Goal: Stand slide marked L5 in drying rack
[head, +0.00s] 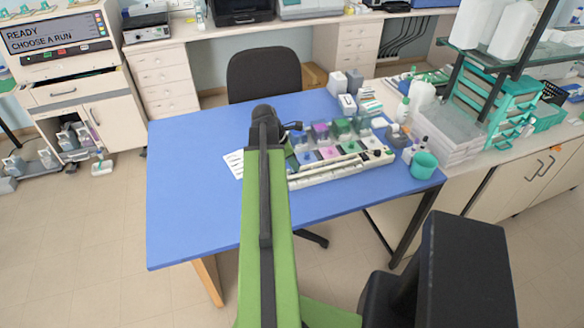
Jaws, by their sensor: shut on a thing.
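My green arm reaches forward over the blue table (190,190). My gripper (291,128) is the small dark end just left of the staining station. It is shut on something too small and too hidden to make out. The staining station (345,172) is a long pale tray with several small jars in purple, green, pink and blue. A drying rack cannot be told apart for certain among its pale parts. No slide marked L5 can be read. My arm hides part of the table and the station's left end.
A white sheet (233,163) lies left of my arm. A teal cup (424,165) stands near the table's right edge. Bottles and clear boxes (445,133) crowd the right side. The table's left half is clear. A black chair (263,74) stands behind.

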